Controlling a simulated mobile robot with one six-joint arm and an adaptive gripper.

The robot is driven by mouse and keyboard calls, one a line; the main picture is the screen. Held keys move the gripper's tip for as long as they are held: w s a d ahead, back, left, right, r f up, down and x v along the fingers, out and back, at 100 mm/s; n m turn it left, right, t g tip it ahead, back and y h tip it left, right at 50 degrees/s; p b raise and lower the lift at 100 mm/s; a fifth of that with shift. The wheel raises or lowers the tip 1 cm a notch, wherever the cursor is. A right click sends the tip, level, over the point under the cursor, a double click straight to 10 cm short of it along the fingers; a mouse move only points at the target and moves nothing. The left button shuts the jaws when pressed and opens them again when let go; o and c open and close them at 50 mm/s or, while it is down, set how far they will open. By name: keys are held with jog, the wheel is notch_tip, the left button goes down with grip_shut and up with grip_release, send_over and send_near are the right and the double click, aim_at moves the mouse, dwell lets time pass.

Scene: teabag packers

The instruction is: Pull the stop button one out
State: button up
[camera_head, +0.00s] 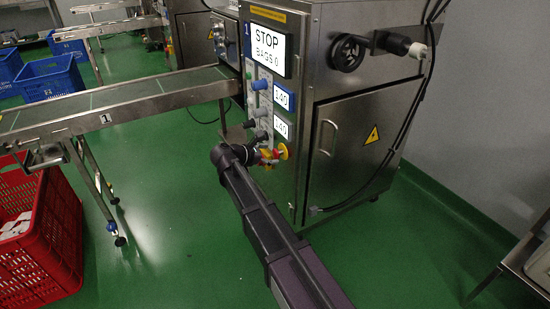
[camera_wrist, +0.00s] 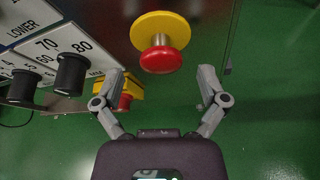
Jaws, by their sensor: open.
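The stop button, a red mushroom head on a yellow round base, shows in the wrist view (camera_wrist: 160,60) with a metal stem between head and base. In the head view its yellow base (camera_head: 284,151) is at the lower corner of the machine's panel, partly hidden by my arm. My gripper (camera_wrist: 163,78) is open, its two fingers spread to the left and right of the button and a little below it in the picture. Nothing is between the fingers, and they look apart from the button. In the head view the gripper is mostly hidden behind my arm.
The machine (camera_head: 352,120) has a display reading STOP, BAGS 0 (camera_head: 268,50). Black knobs (camera_wrist: 72,72) and a smaller red button on a yellow box (camera_wrist: 124,101) sit left of the stop button. A conveyor (camera_head: 120,103) and red crate (camera_head: 60,240) stand left; green floor is open between.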

jog(key=shift+x, duration=1)
